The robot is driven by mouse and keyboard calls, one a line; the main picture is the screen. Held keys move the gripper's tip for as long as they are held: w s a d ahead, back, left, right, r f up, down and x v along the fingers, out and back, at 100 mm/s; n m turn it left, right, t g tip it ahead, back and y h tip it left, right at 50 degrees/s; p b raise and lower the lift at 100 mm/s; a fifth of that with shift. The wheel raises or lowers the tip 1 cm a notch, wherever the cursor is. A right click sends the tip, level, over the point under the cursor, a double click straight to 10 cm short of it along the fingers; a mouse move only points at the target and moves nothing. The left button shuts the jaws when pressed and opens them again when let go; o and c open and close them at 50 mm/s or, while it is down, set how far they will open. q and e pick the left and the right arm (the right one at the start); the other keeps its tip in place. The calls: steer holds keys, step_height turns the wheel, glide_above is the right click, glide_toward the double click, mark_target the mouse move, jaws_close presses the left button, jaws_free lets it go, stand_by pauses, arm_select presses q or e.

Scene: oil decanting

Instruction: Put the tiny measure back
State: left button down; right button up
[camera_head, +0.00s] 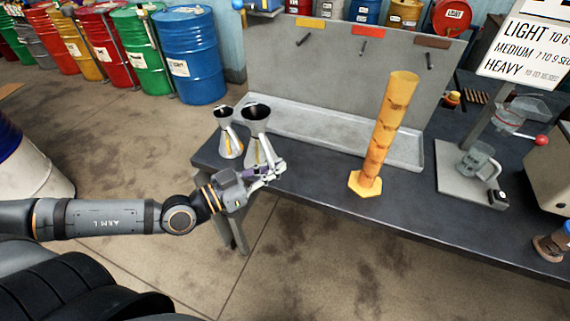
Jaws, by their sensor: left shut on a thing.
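Two metal hourglass-shaped measures with dark open tops are at the left end of the dark table. The farther one (229,134) is at the left and looks smaller. The nearer one (256,122) is just right of it, upright, close to the table's front edge. My left gripper (274,171) is at the lower part of the nearer measure and is shut on it. The fingers hide part of its base, so I cannot tell whether it touches the table. No label shows which is the tiny measure. My right gripper is not in view.
A tall amber cylinder (387,130) stands mid-table on a foot. Behind it are a grey tray (300,122) and a back panel (340,70) with hooks. A glass jug (478,160) sits on a stand at right. The tabletop between measures and cylinder is clear.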

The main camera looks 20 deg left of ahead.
arm_select(q)
steer(key=w+f+b, duration=0.2)
steer(key=w+f, duration=0.1)
steer(key=w, duration=0.1)
steer(key=w+f+b, duration=0.2)
steer(key=w+b, duration=0.1)
steer(key=w, duration=0.1)
steer(key=w+f+b, duration=0.3)
steer(key=w, duration=0.1)
steer(key=shift+w+a+f, duration=0.1)
steer(key=shift+a+f, duration=0.15)
steer(key=shift+f, duration=0.1)
steer(key=shift+w, duration=0.1)
steer(key=f+b, duration=0.2)
steer(key=f, duration=0.1)
steer(key=f+b, duration=0.1)
steer(key=shift+w+f, duration=0.2)
steer(key=shift+w, duration=0.2)
steer(key=shift+s+r, duration=0.1)
steer(key=shift+r, duration=0.05)
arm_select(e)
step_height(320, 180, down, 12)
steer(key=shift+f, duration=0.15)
